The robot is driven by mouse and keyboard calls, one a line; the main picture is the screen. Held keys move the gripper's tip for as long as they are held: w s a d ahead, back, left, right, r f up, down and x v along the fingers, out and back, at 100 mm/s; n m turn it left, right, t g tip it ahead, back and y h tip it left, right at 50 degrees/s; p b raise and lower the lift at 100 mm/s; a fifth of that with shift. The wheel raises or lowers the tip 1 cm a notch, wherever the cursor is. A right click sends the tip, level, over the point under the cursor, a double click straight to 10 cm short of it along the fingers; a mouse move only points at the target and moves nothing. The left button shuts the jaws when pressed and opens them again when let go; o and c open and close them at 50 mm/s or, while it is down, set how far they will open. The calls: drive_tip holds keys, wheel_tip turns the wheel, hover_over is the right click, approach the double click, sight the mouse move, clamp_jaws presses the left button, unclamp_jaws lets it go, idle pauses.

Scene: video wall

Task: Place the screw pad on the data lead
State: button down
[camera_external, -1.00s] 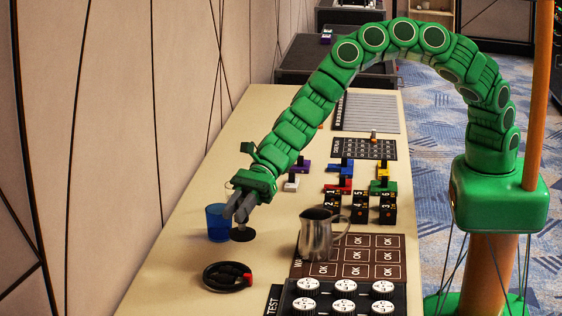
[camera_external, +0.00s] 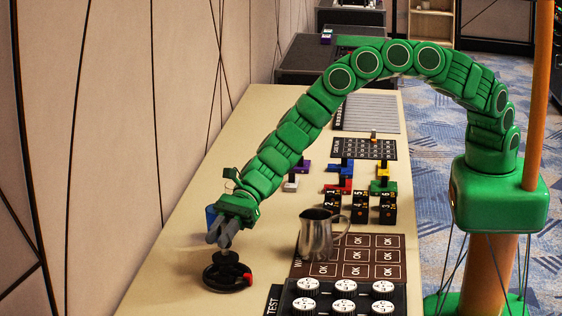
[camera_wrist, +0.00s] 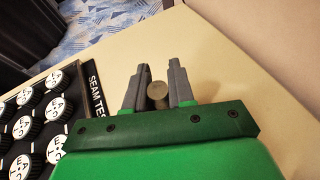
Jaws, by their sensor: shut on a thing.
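The screw pad (camera_external: 228,258), a dark round disc with a thin upright stem, hangs under my gripper (camera_external: 221,238). My gripper is shut on its stem. In the wrist view the stem's round grey end (camera_wrist: 157,91) shows between the two fingers of my gripper (camera_wrist: 156,80); the disc is hidden there. The data lead (camera_external: 228,283), a black coil with a red end at its right, lies on the table. The pad is over the coil and hides its back part. I cannot tell whether they touch.
A blue cup (camera_external: 210,214) stands just behind my gripper, partly hidden. A metal jug (camera_external: 316,236) stands to the right on a brown board marked OK (camera_external: 384,271). A black panel with white-topped knobs (camera_external: 325,310) is at the front. The table left of the lead is clear.

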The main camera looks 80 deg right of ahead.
drive_tip(key=shift+f, duration=1.35)
drive_tip(key=c, duration=1)
unclamp_jaws()
drive_tip(key=shift+f, duration=0.15)
drive_tip(key=shift+o, duration=0.2)
drive_tip(key=shift+d+r, duration=0.2)
drive_tip(key=shift+r, duration=0.05)
drive_tip(key=shift+s+d+r, duration=0.25)
drive_tip(key=shift+d, duration=0.3)
drive_tip(key=v, duration=1)
drive_tip(key=shift+s, duration=0.2)
drive_tip(key=shift+d+r, duration=0.1)
drive_tip(key=shift+d, duration=0.05)
